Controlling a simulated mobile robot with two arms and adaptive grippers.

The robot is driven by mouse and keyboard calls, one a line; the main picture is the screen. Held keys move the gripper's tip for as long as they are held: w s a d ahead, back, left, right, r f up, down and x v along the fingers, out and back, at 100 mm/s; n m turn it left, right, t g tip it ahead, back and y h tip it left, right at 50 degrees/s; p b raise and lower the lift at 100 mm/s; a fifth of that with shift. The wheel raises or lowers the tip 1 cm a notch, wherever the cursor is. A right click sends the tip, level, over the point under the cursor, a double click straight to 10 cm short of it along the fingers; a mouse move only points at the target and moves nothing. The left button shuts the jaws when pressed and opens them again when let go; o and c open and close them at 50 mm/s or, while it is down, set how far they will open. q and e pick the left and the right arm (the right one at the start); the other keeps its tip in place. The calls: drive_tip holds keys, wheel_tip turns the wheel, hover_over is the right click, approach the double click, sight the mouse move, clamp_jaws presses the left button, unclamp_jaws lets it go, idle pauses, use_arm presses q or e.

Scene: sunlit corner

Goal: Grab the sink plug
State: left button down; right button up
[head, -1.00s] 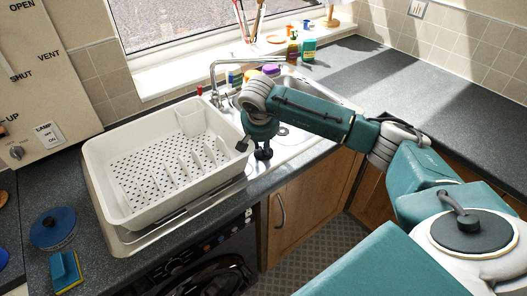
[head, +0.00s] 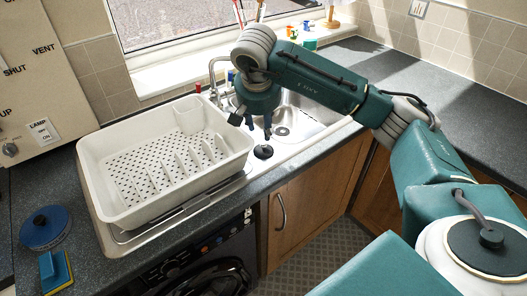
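The sink plug (head: 263,152), a small black disc with a raised knob, lies on the pale sink edge in front of the basin, just right of the dish rack. My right gripper (head: 259,129) hangs above and slightly behind it in the picture, with its dark fingers pointing down. The fingers look apart with nothing between them, and they do not touch the plug. The sink (head: 305,125) shows a drain hole in its basin. My gripper and arm hide part of the sink. My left gripper is not in view.
A white dish rack (head: 95,185) stands left of the sink, close to my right gripper. The tap (head: 212,75) rises behind it. A blue round brush (head: 45,228) and a blue-yellow sponge (head: 55,271) lie at the lower left. The right worktop (head: 400,85) is clear.

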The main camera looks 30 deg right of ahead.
drive_tip(key=w+d+g+y+b, duration=0.1)
drive_tip(key=w+d+g+b, duration=0.1)
drive_tip(key=b, duration=0.1)
hover_over(264, 143)
drive_tip(key=shift+y, duration=0.4)
drive_tip(key=f, duration=0.4)
drive_tip(key=shift+s+a+f, duration=0.1)
drive_tip(key=shift+s+a, duration=0.1)
drive_tip(key=shift+s, duration=0.2)
drive_tip(key=f, duration=0.1)
drive_tip(key=f+p, duration=0.1)
drive_tip(key=f, duration=0.1)
drive_tip(key=f+p, duration=0.1)
drive_tip(key=f, duration=0.1)
drive_tip(key=shift+w, duration=0.3)
drive_tip(key=shift+w+d+f, duration=0.1)
drive_tip(key=shift+f, duration=0.1)
clamp_jaws()
